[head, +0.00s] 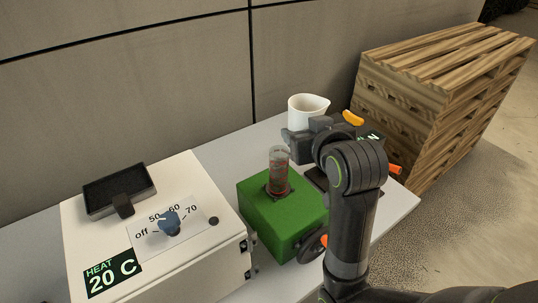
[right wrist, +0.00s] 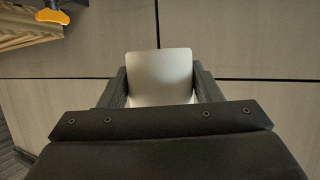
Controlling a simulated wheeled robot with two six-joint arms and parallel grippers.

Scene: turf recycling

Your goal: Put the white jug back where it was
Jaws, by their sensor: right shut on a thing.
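The white jug (head: 307,110) shows in the head view behind my right gripper (head: 297,137), near the back right of the table. It looks upright, with its rim and spout visible. In the right wrist view the jug (right wrist: 160,76) sits between the two fingers of my right gripper (right wrist: 160,90), which are shut on it. The jug's lower part is hidden by the gripper in the head view, so I cannot tell whether it touches the table. My left gripper is not in view.
A green box (head: 272,221) with a clear cylinder (head: 279,172) stands mid-table. A white heater box (head: 190,262) with a blue knob (head: 169,223) and a black tray (head: 118,190) is at left. Stacked pallets (head: 408,100) stand at right. A dark device with an orange part (head: 353,118) is partly hidden.

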